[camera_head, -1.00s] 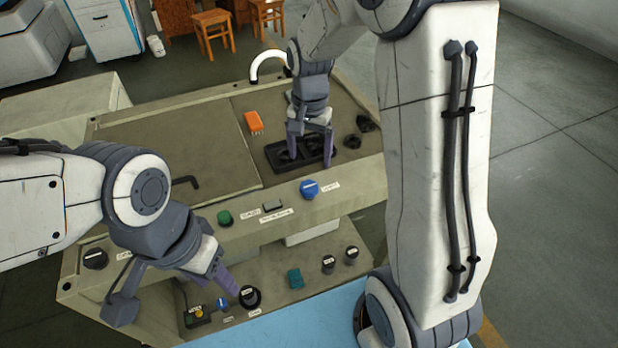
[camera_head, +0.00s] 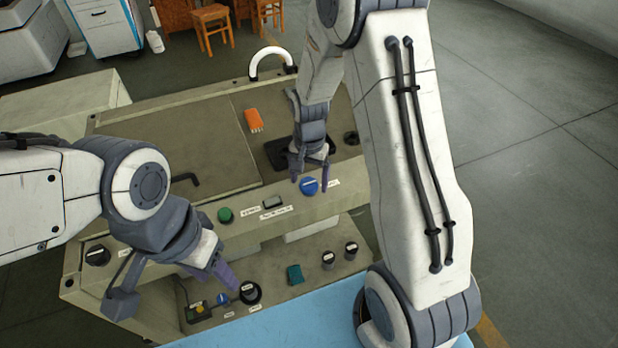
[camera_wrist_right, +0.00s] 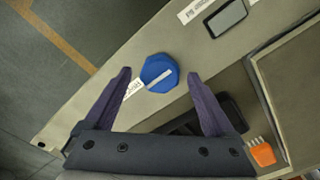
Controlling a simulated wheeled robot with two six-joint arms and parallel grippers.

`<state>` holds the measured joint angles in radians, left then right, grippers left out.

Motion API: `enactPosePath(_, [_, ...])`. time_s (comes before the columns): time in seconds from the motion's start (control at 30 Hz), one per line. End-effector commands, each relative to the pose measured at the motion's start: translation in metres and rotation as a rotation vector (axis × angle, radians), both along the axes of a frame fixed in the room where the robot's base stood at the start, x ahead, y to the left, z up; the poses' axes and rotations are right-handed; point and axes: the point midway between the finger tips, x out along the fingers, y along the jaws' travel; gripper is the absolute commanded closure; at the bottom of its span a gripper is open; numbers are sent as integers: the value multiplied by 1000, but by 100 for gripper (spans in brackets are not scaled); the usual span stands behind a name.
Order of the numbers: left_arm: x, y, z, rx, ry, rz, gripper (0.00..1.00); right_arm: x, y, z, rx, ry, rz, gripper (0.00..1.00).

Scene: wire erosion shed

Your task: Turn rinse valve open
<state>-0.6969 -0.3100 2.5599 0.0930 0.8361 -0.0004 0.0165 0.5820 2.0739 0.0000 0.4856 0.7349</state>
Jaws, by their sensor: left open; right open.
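A blue round knob with a white bar (camera_head: 309,187), which looks like the rinse valve, sits on the machine's upper front ledge beside a small label too blurred to read surely. In the right wrist view the knob (camera_wrist_right: 159,75) lies between my fingertips, its white bar slanting. My right gripper (camera_head: 309,181) is open, with one finger on each side of the knob; I cannot tell whether they touch it. My left gripper (camera_head: 226,276) is open and empty over the lower panel, away from this knob.
A green button (camera_head: 225,215) and a grey rectangular button (camera_head: 273,202) share the ledge. A smaller blue knob (camera_head: 223,298) and a black dial (camera_head: 250,292) are on the lower panel.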

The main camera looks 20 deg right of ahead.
Motion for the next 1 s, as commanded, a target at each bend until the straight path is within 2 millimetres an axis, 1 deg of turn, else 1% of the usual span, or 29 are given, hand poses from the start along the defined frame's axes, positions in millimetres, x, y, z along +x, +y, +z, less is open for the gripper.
enactPosePath(0.03, [0, 0, 0, 0, 0, 0, 50, 0, 0, 0, 0, 0, 0, 22])
enactPosePath(0.07, [0, 0, 0, 0, 0, 0, 50, 0, 0, 0, 0, 0, 0, 34])
enactPosePath(0.1, [0, 0, 0, 0, 0, 0, 50, 0, 0, 0, 0, 0, 0, 49])
enactPosePath(0.17, [0, 0, 0, 0, 0, 0, 50, 0, 0, 0, 0, 0, 0, 72])
enactPosePath(0.2, [0, 0, 0, 0, 0, 0, 50, 0, 0, 0, 0, 0, 0, 87])
enactPosePath(0.23, [0, 0, 0, 0, 0, 0, 50, 0, 0, 0, 0, 0, 0, 97])
enactPosePath(0.47, [0, 0, 0, 0, 0, 0, 50, 0, 0, 1, 0, 0, 17, 96])
enactPosePath(0.63, [0, 0, 2, 0, 0, 0, 50, 0, 0, 1, 0, 0, 77, 96])
enactPosePath(0.87, [0, 0, 6, 0, 0, 0, 50, 1, 1, 1, 0, 0, 243, 96])
enactPosePath(1.0, [0, 0, 8, 0, 0, 0, 50, 1, 1, 1, 0, -1, 375, 96])
